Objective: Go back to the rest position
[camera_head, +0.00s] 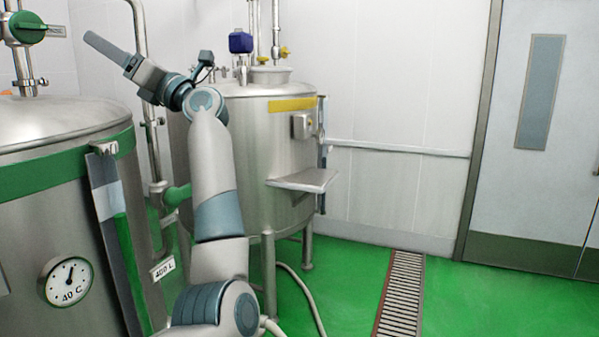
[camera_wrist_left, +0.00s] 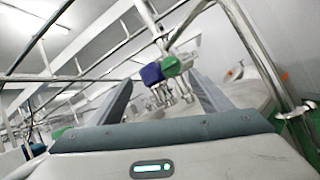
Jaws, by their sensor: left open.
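My left gripper (camera_head: 92,40) is raised high at the upper left in the head view, above the gap between two steel tanks. Its arm reaches up from the bottom of the picture. In the left wrist view the two fingers of my left gripper (camera_wrist_left: 163,84) stand apart with nothing between them. A blue part and a green part of fittings (camera_wrist_left: 165,68) show beyond the fingers, not gripped. My right gripper is in neither view.
A steel tank with a green band (camera_head: 40,175) and a dial gauge (camera_head: 67,282) stands at the left. A second tank (camera_head: 250,150) with a side shelf (camera_head: 305,180) stands behind my arm. A floor drain (camera_head: 402,295) and a door (camera_head: 530,130) are at right; the green floor there is clear.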

